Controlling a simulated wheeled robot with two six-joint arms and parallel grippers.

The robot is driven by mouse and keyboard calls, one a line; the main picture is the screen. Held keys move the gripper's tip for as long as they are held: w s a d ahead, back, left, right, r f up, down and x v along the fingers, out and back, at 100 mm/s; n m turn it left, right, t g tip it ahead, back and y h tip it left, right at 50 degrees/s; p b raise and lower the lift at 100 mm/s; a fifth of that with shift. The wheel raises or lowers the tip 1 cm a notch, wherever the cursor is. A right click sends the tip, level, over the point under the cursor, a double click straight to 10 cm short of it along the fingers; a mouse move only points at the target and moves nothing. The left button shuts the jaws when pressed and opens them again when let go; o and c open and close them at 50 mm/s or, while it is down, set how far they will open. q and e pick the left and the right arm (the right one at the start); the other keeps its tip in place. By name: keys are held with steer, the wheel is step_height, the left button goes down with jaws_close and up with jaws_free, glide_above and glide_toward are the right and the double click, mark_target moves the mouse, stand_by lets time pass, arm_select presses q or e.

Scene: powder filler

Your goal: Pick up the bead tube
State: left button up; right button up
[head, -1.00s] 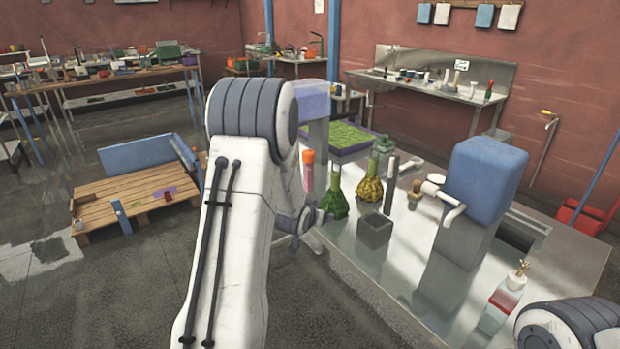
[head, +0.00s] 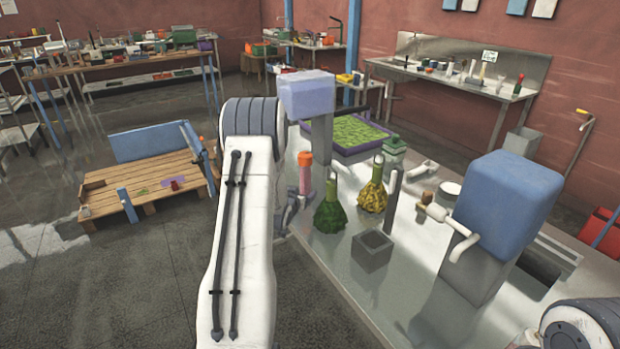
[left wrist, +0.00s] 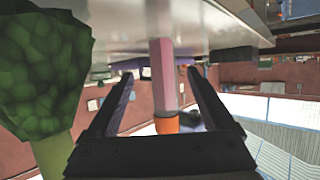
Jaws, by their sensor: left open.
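The bead tube is a pink, see-through upright tube with an orange cap (head: 305,173). It stands on the shiny metal table, just right of my left arm. My left gripper (head: 292,208) is at the table's left edge by the tube's lower part, partly hidden by my own arm. In the left wrist view, which is upside down, the bead tube (left wrist: 163,75) shows between the two dark, spread fingers of the left gripper (left wrist: 162,88). My right gripper is out of view.
A grey open box (head: 372,251) and a blue-topped machine (head: 507,195) stand further right. A purple tray of green material (head: 348,152) lies behind.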

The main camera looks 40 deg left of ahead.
mark_target(304, 187)
arm_select(q)
steer(key=x, duration=0.3)
steer(key=shift+s+a, duration=0.15)
steer(key=shift+a, duration=0.1)
steer(key=shift+w+a+p, duration=0.2)
steer(key=shift+w+p, duration=0.4)
steer(key=p+x, duration=0.1)
steer(key=x, duration=0.2)
steer(key=shift+w, duration=0.1)
steer(key=shift+w+a+f, duration=0.15)
steer(key=shift+w+f, duration=0.05)
steer(key=shift+w, duration=0.2)
jaws_close()
